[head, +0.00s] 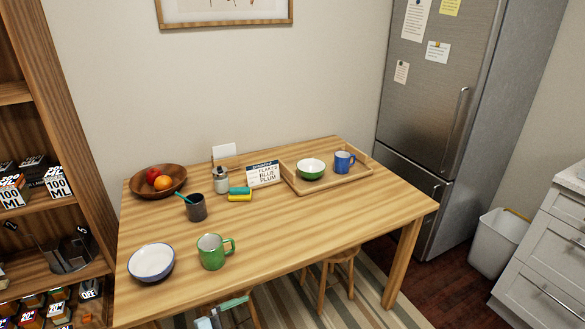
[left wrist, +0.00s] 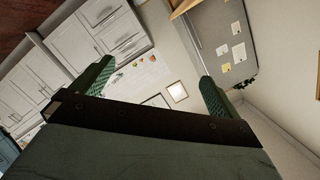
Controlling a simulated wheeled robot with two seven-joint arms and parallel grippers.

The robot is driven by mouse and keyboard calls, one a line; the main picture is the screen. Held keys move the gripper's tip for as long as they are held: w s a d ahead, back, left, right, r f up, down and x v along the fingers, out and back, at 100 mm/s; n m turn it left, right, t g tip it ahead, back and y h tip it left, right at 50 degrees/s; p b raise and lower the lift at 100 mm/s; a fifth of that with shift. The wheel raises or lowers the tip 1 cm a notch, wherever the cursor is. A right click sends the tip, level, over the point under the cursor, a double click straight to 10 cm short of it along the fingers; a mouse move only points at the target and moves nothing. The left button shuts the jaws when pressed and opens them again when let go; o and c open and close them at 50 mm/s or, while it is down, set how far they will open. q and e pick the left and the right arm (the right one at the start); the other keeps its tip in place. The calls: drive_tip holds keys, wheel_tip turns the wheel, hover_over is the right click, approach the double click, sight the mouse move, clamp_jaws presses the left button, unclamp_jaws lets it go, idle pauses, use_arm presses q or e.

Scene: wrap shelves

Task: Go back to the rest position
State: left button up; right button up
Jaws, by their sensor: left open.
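In the left wrist view, my left gripper (left wrist: 156,72) is open, its two green fingers wide apart with nothing between them. Beyond the fingers, far off, are white cabinets, a fridge and a wall. I cannot make out my left gripper for sure in the head view. My right gripper is not in view.
A wooden table (head: 310,238) holds a fruit bowl (head: 170,188), a white bowl (head: 151,262), a green mug (head: 212,252), a dark cup (head: 196,208) and a tray (head: 350,179). Shelves (head: 50,200) stand at left, a fridge (head: 430,100) at right, a bin (head: 497,243) beside it.

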use_arm(q)
drive_tip(key=s+a+f+n+y+p, duration=0.2)
drive_tip(key=s+a+f+n+y, duration=0.35)
drive_tip(key=s+f, duration=0.3)
drive_tip(key=s+a+f+n+y+p, duration=0.1)
drive_tip(key=s+a+f+n+y, duration=0.5)
drive_tip(key=f, duration=0.4)
drive_tip(key=s+a+f+n+g+y+p, duration=0.1)
drive_tip(key=s+f+n+g, duration=0.2)
drive_tip(key=s, duration=1)
drive_tip(key=s+a+f+n+g+p, duration=0.1)
drive_tip(key=s+f+n+g, duration=0.2)
drive_tip(key=s, duration=1.1)
drive_tip(key=shift+a+f+g+y, duration=0.2)
drive_tip(key=shift+f+g+y, duration=0.15)
drive_tip(key=shift+f+g, duration=0.45)
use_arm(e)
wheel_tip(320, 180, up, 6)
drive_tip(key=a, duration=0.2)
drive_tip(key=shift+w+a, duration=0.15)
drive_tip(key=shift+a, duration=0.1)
use_arm(q)
drive_tip(key=shift+r, duration=0.1)
